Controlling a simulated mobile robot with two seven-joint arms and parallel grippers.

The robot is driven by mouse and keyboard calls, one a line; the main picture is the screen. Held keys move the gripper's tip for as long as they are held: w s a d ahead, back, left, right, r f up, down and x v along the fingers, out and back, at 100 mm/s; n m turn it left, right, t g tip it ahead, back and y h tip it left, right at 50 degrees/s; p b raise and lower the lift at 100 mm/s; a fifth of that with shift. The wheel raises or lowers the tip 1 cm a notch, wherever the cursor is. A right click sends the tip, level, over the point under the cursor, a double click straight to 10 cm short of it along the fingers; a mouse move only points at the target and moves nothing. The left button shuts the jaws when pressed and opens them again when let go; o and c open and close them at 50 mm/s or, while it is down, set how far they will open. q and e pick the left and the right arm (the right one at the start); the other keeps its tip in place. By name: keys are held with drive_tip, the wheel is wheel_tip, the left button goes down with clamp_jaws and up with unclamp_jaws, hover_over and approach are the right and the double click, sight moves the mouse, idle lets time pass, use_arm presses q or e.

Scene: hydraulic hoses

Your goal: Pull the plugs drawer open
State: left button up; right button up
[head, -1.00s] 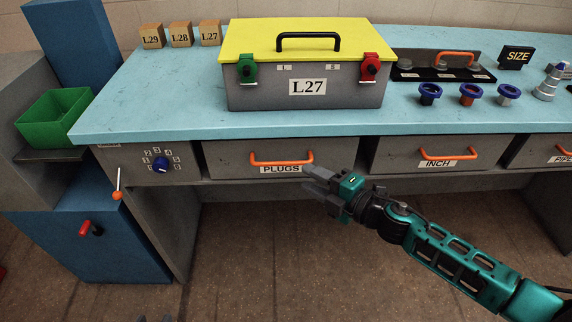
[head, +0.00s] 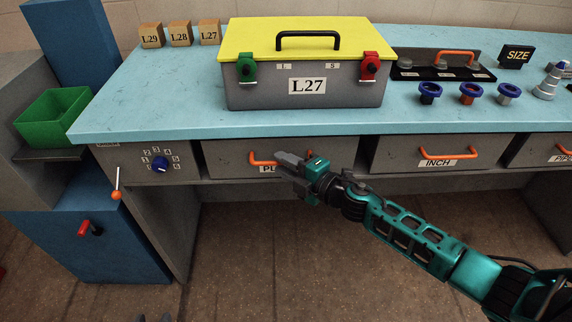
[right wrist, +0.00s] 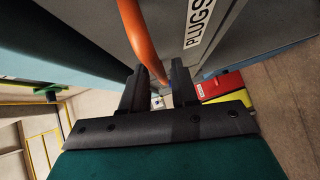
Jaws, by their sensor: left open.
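The plugs drawer (head: 225,158) is shut, flush in the grey bench front. Its orange handle (head: 255,162) is partly hidden behind my right gripper (head: 280,163), which also covers much of the PLUGS label. In the right wrist view, the orange handle (right wrist: 137,32) runs down between the two dark fingertips of my right gripper (right wrist: 158,72). The fingers stand apart on either side of the handle; contact is not clear. The PLUGS label (right wrist: 198,25) is beside it. Only the fingertips of my left gripper (head: 152,318) show at the bottom edge, apart and empty.
A yellow-lidded L27 case (head: 305,85) stands on the blue benchtop (head: 150,115) above the drawer. The INCH drawer (head: 390,155) is to the right, and a rotary knob (head: 160,164) is to the left. The floor (head: 240,250) in front is clear.

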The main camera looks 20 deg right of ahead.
clamp_jaws()
use_arm(q)
drive_tip(key=shift+f, duration=0.1)
idle(0.4)
